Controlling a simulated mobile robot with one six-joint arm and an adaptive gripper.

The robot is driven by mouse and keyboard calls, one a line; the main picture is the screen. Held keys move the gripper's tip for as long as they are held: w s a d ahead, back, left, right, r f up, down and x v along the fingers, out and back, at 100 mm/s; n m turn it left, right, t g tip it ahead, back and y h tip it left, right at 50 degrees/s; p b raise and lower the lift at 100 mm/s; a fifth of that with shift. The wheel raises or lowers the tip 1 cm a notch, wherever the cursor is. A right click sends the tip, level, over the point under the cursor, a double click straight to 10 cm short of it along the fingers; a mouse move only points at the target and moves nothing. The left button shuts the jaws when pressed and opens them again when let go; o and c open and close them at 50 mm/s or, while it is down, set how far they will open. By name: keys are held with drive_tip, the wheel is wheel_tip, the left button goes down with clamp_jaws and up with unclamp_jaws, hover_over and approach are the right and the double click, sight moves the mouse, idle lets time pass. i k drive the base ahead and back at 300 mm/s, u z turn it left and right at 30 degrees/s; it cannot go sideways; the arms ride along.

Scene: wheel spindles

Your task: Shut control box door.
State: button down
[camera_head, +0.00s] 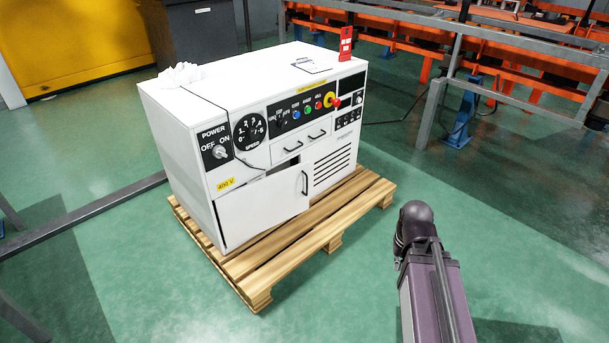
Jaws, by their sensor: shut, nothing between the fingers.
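The white control box (196,105) stands on a wooden pallet at the centre left. Its door (262,208) is the lower left front panel, with a dark handle (304,183) near its right edge. The door is ajar: a dark gap shows along its top edge, and its right side appears to stand slightly out from the front. My gripper's fingers are not visible. Only a purple and black part of my own body shows at the lower right, apart from the box.
The pallet (262,283) sticks out in front of the box. Green floor (340,290) is clear before the pallet. Grey railings (440,100) stand at the back right.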

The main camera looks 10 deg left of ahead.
sight(246, 211)
drive_tip(key=u, duration=0.2)
drive_tip(key=k, duration=0.5)
drive_tip(key=u, duration=1)
drive_tip(key=k, duration=0.9)
drive_tip(key=u, duration=0.35)
drive_tip(key=i, duration=0.8)
drive_tip(key=z, duration=0.9)
drive_tip(key=i, duration=0.7)
drive_tip(key=z, duration=0.5)
drive_tip(key=i, duration=0.85)
drive_tip(key=z, duration=0.2)
